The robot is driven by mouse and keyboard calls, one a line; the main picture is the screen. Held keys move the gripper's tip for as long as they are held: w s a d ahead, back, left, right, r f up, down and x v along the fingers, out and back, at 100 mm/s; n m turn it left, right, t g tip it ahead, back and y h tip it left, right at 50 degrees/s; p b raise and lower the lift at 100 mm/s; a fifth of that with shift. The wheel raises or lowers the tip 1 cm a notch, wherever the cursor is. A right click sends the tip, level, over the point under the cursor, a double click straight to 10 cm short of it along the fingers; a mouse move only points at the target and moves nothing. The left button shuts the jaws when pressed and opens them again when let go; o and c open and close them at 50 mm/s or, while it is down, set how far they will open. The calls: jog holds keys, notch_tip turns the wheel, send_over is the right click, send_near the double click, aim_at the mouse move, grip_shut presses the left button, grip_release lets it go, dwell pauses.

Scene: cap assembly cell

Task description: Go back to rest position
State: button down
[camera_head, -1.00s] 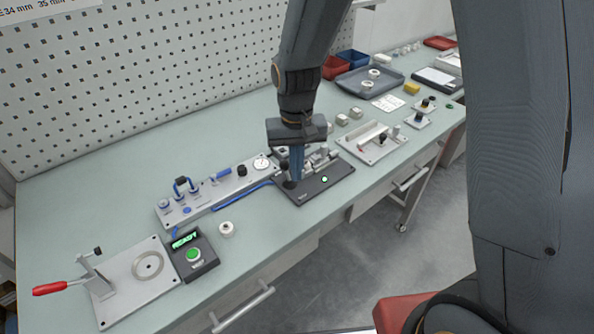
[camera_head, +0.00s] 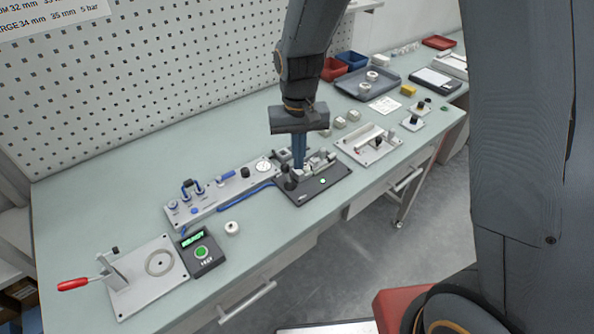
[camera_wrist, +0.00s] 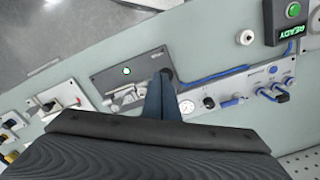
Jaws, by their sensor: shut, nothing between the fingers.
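My gripper (camera_head: 299,160) points down above the dark fixture plate (camera_head: 325,187) in the middle of the bench. Its blue-grey fingers are together with nothing between them. In the wrist view my gripper (camera_wrist: 160,80) shows over the same dark plate (camera_wrist: 112,78), which carries metal clamp parts and a small green light. I cannot tell the exact height of the fingertips above the plate.
A panel with a gauge and blue fittings (camera_head: 213,197) lies left of the plate. A white cap (camera_head: 232,228), a READY box (camera_head: 203,252) and a red-handled press (camera_head: 147,280) stand further left. A clamp plate (camera_head: 376,152) and grey tray (camera_head: 352,84) lie right.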

jog(key=shift+r, duration=0.5)
jog(key=s+d+f+b, duration=0.1)
jog(key=s+d+b, duration=0.3)
jog(key=d, duration=0.3)
jog(key=s+d+f+t+b, duration=0.1)
jog(key=s+d+b, duration=0.3)
jog(key=s+d, duration=0.2)
jog(key=shift+d+f+m, duration=0.25)
jog(key=shift+d+m, duration=0.15)
jog(key=shift+d, duration=0.4)
